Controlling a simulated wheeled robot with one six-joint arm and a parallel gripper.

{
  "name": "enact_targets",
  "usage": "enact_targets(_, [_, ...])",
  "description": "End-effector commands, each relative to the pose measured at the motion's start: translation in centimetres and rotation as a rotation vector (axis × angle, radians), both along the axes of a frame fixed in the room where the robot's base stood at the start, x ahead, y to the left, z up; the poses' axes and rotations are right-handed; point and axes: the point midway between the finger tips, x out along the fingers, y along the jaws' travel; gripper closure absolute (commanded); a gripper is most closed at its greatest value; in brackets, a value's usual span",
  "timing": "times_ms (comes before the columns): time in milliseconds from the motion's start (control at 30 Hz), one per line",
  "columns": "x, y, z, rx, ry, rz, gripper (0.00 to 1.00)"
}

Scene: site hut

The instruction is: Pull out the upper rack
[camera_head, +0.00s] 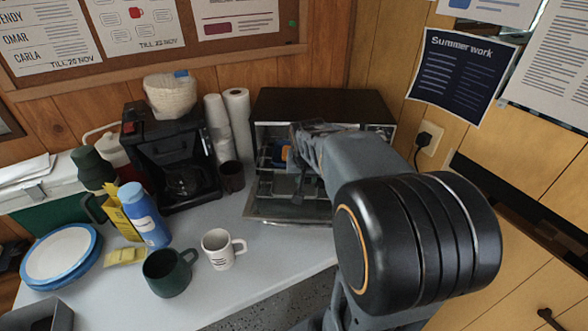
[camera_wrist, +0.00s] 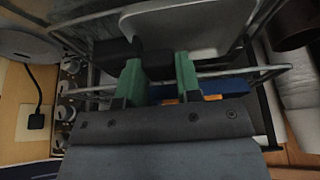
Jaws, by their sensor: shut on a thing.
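The small oven (camera_head: 318,106) stands at the back of the table with its door (camera_head: 275,208) folded down. My arm reaches into its front opening and hides much of the inside. The upper rack (camera_wrist: 245,75) shows in the wrist view as thin metal wires running across the picture. A blue and orange thing (camera_head: 281,153) is inside the oven at the upper rack's height. The exact contact is partly hidden by the fingers.
A coffee maker (camera_head: 172,165), paper rolls (camera_head: 238,115) and a dark mug (camera_head: 231,177) stand left of the oven. A white mug (camera_head: 218,248), green mug (camera_head: 167,273) and blue bottle (camera_head: 145,215) stand nearer the front. A wall socket (camera_head: 429,137) is at right.

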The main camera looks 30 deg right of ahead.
Motion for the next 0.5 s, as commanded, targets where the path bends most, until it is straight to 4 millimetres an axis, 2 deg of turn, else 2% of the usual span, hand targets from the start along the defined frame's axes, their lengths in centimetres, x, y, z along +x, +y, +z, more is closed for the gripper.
enact_targets(300, [-0.17, -0.08, 0.14, -0.001, -0.005, -0.005, 1.0])
enact_targets(333, [-0.17, -0.08, 0.14, -0.001, -0.005, -0.005, 0.67])
enact_targets(500, [-0.17, -0.03, 0.1, -0.001, -0.004, -0.003, 0.51])
